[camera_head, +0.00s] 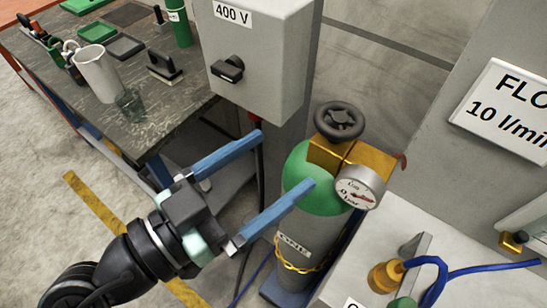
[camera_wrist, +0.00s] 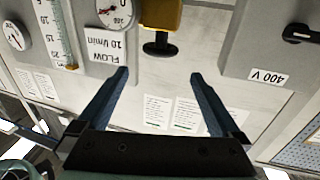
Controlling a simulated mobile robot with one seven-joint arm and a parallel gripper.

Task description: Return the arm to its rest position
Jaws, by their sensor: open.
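My gripper (camera_head: 285,160) is open, with its two blue fingers spread wide and nothing between them. In the head view my black arm comes in from the lower left, and the fingers point up and right toward the gas cylinder. The cylinder (camera_head: 318,190) has a green top, a dark handwheel (camera_head: 339,121), a brass valve block and a round gauge (camera_head: 360,188). The right finger overlaps the green top in the picture; I cannot tell if they touch. In the wrist view the gripper (camera_wrist: 160,74) is also empty, and the handwheel (camera_wrist: 160,49) appears beyond the fingertips.
A grey 400 V switch box (camera_head: 262,60) stands behind the gripper. At the upper left, a workbench (camera_head: 150,118) holds a white jug (camera_head: 97,72), a glass (camera_head: 131,103) and tools. A panel with a flow label (camera_head: 508,105) and a pale surface with blue hose (camera_head: 440,280) are at right.

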